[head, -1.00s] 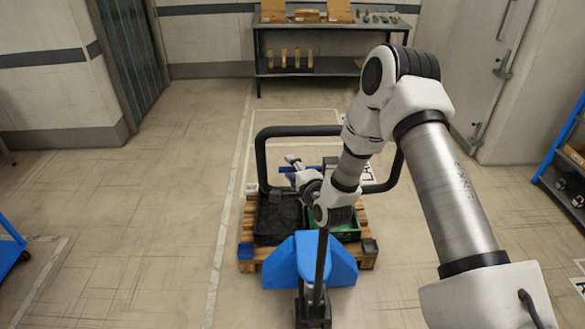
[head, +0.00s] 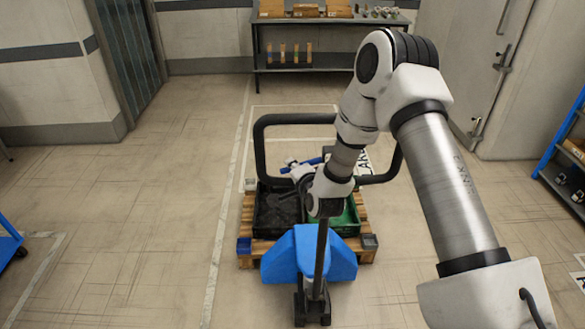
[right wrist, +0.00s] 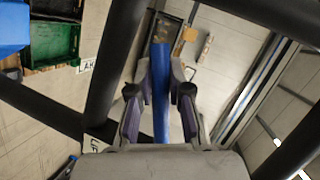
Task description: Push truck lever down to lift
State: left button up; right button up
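The pallet truck has a blue body (head: 308,256) and a black loop handle (head: 262,150). A blue lever (head: 313,160) shows beside the handle, partly hidden by my arm. My right gripper (head: 291,164) is at this lever, small in the head view. In the right wrist view the blue lever (right wrist: 161,95) runs between the two fingers of my right gripper (right wrist: 161,68). The fingers stand on either side of it, with slim gaps showing, so they look open. My left gripper is out of view.
A wooden pallet (head: 248,215) on the truck carries a black crate (head: 262,222) and a green crate (head: 350,213). A workbench (head: 335,22) stands at the back wall. Blue shelving (head: 558,140) is at the right edge.

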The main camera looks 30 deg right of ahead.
jog(key=o, duration=0.3)
jog(key=shift+f, duration=0.1)
notch_tip(320, 180, up, 4)
jog(key=m+t+p, duration=0.1)
jog(key=p, duration=0.1)
jog(key=m+p, duration=0.1)
jog(key=m, duration=0.1)
jog(key=shift+w+a+t+y+p, duration=0.15)
jog(key=shift+t+y+p, duration=0.25)
jog(key=f+b+v, duration=0.1)
jog(key=b+v, duration=0.4)
jog(key=v, duration=0.3)
jog(key=s+a+f+n+g+y+b, duration=0.1)
jog(key=s+a+f+n+g, duration=0.2)
jog(key=f, duration=0.5)
jog(key=s+a+f+n+g+y+b, duration=0.1)
jog(key=s+a+f+n+g, duration=0.2)
jog(key=s+f+n, duration=0.2)
jog(key=s+a+f+n+g+y, duration=0.1)
jog(key=s+a+f+n+g, duration=0.2)
jog(key=f, duration=0.8)
jog(key=s+n, duration=0.2)
jog(key=s, duration=0.1)
jog(key=shift+s+a+f+g+b, duration=0.3)
jog(key=shift+a+f+g+b, duration=0.1)
